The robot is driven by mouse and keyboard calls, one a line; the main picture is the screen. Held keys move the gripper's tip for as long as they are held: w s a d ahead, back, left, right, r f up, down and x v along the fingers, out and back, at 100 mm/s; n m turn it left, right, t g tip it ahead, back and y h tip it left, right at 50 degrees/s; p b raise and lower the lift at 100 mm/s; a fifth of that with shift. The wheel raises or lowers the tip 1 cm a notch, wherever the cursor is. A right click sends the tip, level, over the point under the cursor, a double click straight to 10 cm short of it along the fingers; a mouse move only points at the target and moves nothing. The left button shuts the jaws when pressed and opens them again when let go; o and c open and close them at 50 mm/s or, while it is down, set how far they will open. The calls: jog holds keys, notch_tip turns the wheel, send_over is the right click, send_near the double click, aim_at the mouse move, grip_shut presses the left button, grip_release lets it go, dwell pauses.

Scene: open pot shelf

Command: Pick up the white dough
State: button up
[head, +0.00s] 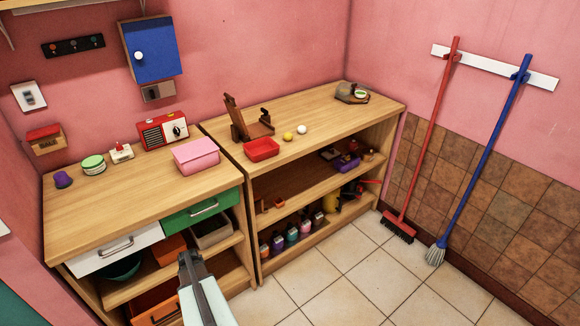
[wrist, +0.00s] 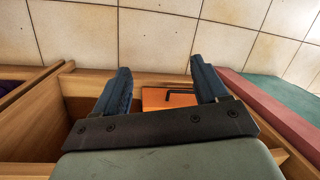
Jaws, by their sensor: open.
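The white dough (head: 302,130) is a small white ball on the wooden top of the right shelf unit, just right of a yellow ball (head: 288,136). The wrist view does not show it. My gripper (wrist: 159,66) is open and empty in the wrist view, with its two dark fingers spread above an orange drawer front. In the head view my gripper (head: 187,258) is low in front of the left shelf unit, well below and to the left of the dough.
A red tray (head: 262,149) and a brown wooden stand (head: 248,122) are left of the dough. A pink box (head: 196,156) sits on the left unit. An orange drawer (head: 155,308) sticks out near my gripper. The counter right of the dough is mostly clear.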

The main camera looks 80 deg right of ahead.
jog(key=s+d+r+m+t+h, duration=0.1)
jog(key=s+d+r, duration=0.1)
jog(key=s+d, duration=0.45)
jog(key=s+d+r+m, duration=0.1)
jog(key=s+d+r, duration=0.2)
jog(key=d, duration=0.7)
jog(key=s+d+r+t+h, duration=0.1)
jog(key=s+d+r, duration=0.1)
jog(key=s+d, duration=0.45)
jog(key=s+d+r+m+h, duration=0.2)
jog(key=s+d+r, duration=0.5)
jog(key=s+d, duration=0.45)
jog(key=s+d+r+m+h, duration=0.1)
jog(key=s+d+r+m, duration=0.1)
jog(key=s+d+r, duration=0.9)
jog(key=s+d+r+m+g+h, duration=0.1)
jog(key=s+d+r+m, duration=0.1)
jog(key=s+d+r, duration=0.4)
jog(key=s+d+r+m+g+h, duration=0.1)
jog(key=s+d+r+m, duration=0.25)
jog(key=r, duration=0.45)
notch_tip(320, 180, up, 14)
jog(key=y, duration=0.1)
send_over(302, 130)
jog(key=a, duration=0.5)
jog(key=shift+t, duration=0.3)
jog(key=x, duration=1.3)
jog(key=shift+s+d+f, duration=0.1)
jog(key=shift+d, duration=0.15)
